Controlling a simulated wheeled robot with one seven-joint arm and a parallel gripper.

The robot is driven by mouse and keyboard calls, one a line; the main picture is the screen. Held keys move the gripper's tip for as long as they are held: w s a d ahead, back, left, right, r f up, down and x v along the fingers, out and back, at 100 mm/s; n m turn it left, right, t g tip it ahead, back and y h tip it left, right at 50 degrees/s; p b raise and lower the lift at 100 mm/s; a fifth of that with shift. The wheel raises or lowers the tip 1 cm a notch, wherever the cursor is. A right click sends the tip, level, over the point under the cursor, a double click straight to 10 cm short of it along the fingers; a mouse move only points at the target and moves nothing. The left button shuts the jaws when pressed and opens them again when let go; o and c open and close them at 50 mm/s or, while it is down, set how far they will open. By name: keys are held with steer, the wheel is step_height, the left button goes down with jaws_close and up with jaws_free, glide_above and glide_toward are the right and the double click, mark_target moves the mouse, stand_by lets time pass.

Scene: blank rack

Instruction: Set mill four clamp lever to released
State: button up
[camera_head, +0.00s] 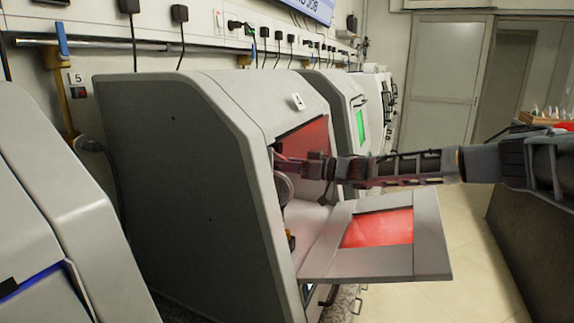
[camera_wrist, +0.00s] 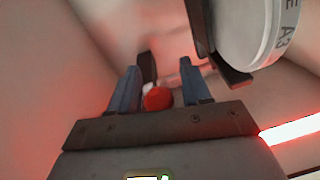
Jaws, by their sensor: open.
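Mill four (camera_head: 190,170) is the grey machine with a small "4" tag (camera_head: 297,101) on its front. Its door (camera_head: 432,248), with a red window, is folded down and open. My gripper (camera_head: 285,163) reaches in from the right, into the opening. In the wrist view my gripper (camera_wrist: 160,66) is open, with its two blue fingers apart. A red ball knob (camera_wrist: 158,98), seemingly the clamp lever's end, lies between the fingers, close to the palm. The rest of the lever is mostly hidden, so I cannot tell its setting.
A white round disc (camera_wrist: 258,30) with dark lettering, held in a dark part (camera_wrist: 203,35), sits close to the right finger. The cavity walls (camera_wrist: 100,30) glow red. Another machine (camera_head: 60,200) stands at left, and one with a green screen (camera_head: 361,126) stands behind.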

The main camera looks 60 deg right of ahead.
jaws_close()
stand_by(0.4)
